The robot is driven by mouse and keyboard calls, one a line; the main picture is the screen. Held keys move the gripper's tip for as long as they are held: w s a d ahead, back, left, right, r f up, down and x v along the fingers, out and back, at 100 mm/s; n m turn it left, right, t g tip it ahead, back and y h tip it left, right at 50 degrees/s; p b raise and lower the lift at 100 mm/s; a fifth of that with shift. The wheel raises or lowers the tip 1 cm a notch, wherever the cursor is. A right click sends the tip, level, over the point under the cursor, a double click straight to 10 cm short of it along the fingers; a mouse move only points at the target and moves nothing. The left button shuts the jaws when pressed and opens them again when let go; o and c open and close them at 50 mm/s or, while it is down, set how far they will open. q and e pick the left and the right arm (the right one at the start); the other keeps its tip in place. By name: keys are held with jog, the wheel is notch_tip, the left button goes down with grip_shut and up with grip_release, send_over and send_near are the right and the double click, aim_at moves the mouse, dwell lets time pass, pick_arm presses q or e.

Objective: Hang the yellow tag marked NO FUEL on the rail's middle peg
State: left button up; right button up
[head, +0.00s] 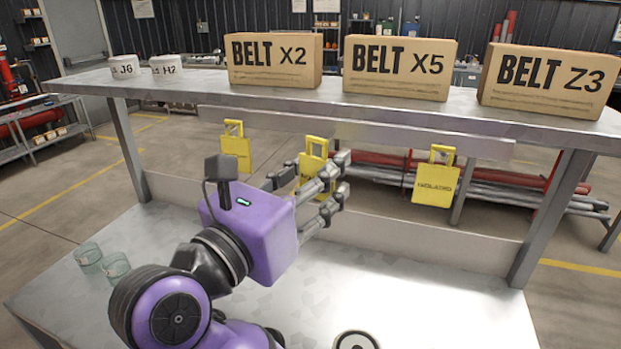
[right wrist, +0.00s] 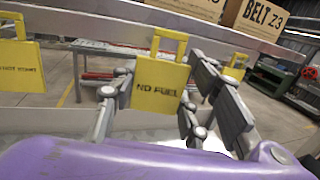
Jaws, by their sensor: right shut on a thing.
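The yellow tag marked NO FUEL (right wrist: 157,92) is upright in the middle of the right wrist view, its words facing me. It also shows in the head view (head: 314,149), at the middle of the grey rail (head: 380,137), partly covered by fingers. My right gripper (head: 318,177) is shut on this tag, with fingers at both sides of it. The tag's handle reaches up to the rail's front. The middle peg is hidden or too small to make out, so I cannot tell whether the handle is around it. My left gripper is not in view.
Two other yellow tags hang from the rail, one at left (head: 237,153) and one at right (head: 435,187). Above stand a BELT X2 box (head: 275,62), a BELT X5 box (head: 400,68) and a BELT Z3 box (head: 545,80). Two glass cups (head: 115,266) stand on the lower surface, left.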

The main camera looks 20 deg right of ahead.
jog(key=shift+w+d+f+b, duration=0.1)
jog(key=shift+w+d+f, duration=0.05)
jog(key=shift+w+d, duration=0.55)
jog(key=shift+w+d+f+b, duration=0.15)
jog(key=shift+w+d, duration=0.2)
jog(key=shift+w, duration=0.5)
jog(key=shift+w+d+f+b, duration=0.1)
jog(key=shift+w+d+f, duration=0.05)
jog(key=shift+w+d, duration=0.55)
jog(key=shift+w+a, duration=0.1)
jog(key=shift+a, duration=0.05)
jog(key=o, duration=1.1)
